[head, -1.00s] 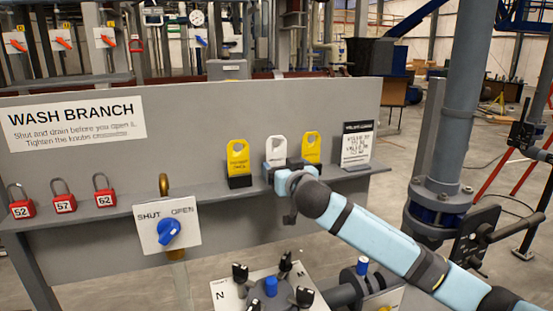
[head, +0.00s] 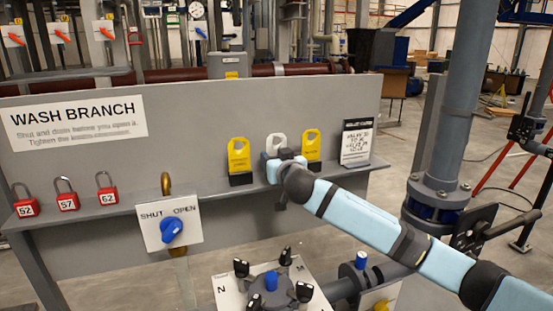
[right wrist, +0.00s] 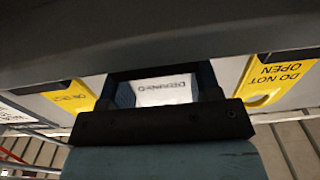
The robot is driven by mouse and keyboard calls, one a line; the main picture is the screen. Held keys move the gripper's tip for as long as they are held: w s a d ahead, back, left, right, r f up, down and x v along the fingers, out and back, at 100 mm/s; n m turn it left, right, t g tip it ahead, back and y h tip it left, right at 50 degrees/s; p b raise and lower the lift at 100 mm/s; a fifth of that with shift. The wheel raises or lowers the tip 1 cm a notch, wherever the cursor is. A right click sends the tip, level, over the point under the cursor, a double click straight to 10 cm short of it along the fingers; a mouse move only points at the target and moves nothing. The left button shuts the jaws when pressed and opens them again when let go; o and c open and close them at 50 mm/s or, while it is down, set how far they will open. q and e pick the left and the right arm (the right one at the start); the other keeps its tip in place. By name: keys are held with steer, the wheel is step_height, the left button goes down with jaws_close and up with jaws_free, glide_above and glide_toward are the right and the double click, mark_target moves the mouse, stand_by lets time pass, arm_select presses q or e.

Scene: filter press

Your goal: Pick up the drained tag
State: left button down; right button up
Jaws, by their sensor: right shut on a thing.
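The drained tag is white with a hole near its top and stands on the grey shelf between two yellow tags; its upper part (head: 276,142) shows in the head view. My right gripper (head: 277,168) is in front of it, hiding its lower part. In the right wrist view the tag's white face (right wrist: 165,92) shows upside-down lettering that reads DRAINED. It sits between the two fingers of the right gripper (right wrist: 160,88), which is shut on it. I cannot see the tag clear of the shelf. My left gripper is not in view.
Yellow tags stand close on the left (head: 239,155) and right (head: 311,146). A small sign (head: 356,143) is further right. Red padlocks (head: 67,196) sit on the left of the shelf (head: 215,192). A blue SHUT/OPEN knob (head: 171,231) and black knobs are below.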

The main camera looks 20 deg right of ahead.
steer(key=shift+r, duration=0.1)
step_height(320, 180, up, 19)
steer(key=b, duration=0.3)
steer(key=shift+r, duration=0.65)
steer(key=shift+r+p, duration=1.05)
steer(key=shift+r, duration=0.2)
